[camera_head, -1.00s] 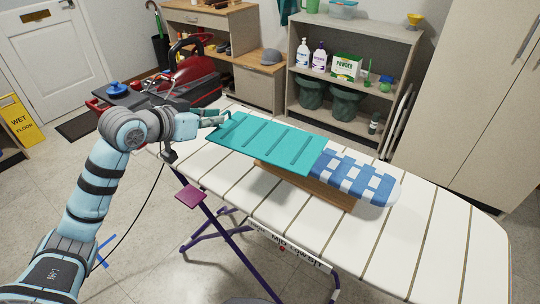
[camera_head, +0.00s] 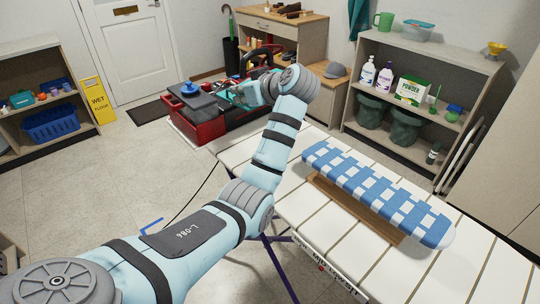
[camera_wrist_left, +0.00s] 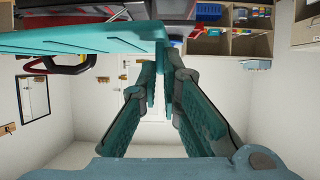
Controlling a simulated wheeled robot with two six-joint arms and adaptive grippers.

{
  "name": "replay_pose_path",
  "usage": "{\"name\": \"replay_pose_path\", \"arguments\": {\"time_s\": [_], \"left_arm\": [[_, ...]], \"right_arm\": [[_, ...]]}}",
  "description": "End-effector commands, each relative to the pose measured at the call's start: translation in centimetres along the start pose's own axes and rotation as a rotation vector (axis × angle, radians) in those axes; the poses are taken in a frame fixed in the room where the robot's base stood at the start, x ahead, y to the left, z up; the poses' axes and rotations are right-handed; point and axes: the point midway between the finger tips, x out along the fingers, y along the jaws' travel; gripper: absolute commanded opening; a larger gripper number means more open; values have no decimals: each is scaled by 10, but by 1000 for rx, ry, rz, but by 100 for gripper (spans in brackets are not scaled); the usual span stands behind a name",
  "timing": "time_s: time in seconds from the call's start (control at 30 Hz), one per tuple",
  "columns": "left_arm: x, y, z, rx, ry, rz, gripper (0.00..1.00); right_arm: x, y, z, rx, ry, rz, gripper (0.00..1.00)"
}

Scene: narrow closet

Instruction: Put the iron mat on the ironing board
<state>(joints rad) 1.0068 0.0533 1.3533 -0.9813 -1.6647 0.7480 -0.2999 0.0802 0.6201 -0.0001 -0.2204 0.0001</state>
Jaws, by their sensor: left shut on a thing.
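The teal iron mat shows at the upper left of the left wrist view (camera_wrist_left: 85,38), seen almost edge-on. My left gripper (camera_wrist_left: 160,72) is shut on its edge with the fingertips. In the head view the left gripper (camera_head: 240,96) is far out by the red case, largely hidden by my own arm, and only a little teal shows there. The ironing board (camera_head: 478,262) stands at the right with its white slatted top. A blue-and-white checked sleeve board (camera_head: 372,192) on a wooden base stands on it. My right gripper is not in view.
A red and dark case (camera_head: 195,122) with a blue knob lies beyond the board's left end. A shelf (camera_head: 435,45) with bottles and a powder box stands behind the board. A yellow wet-floor sign (camera_head: 97,100) stands at the left. The board's right part is bare.

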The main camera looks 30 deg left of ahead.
Motion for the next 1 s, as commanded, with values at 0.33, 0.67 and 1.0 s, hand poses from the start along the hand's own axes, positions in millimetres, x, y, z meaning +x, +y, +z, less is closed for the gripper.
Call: {"name": "replay_pose_path", "arguments": {"time_s": [0.33, 0.67, 1.0], "left_arm": [[54, -3, 112, 5, 1, 0, 0], [78, -4, 161, 4, 0, 1, 0], [80, -3, 165, 2, 0, 3, 25]], "right_arm": [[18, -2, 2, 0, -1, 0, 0], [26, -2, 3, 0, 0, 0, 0], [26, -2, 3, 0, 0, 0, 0]]}}
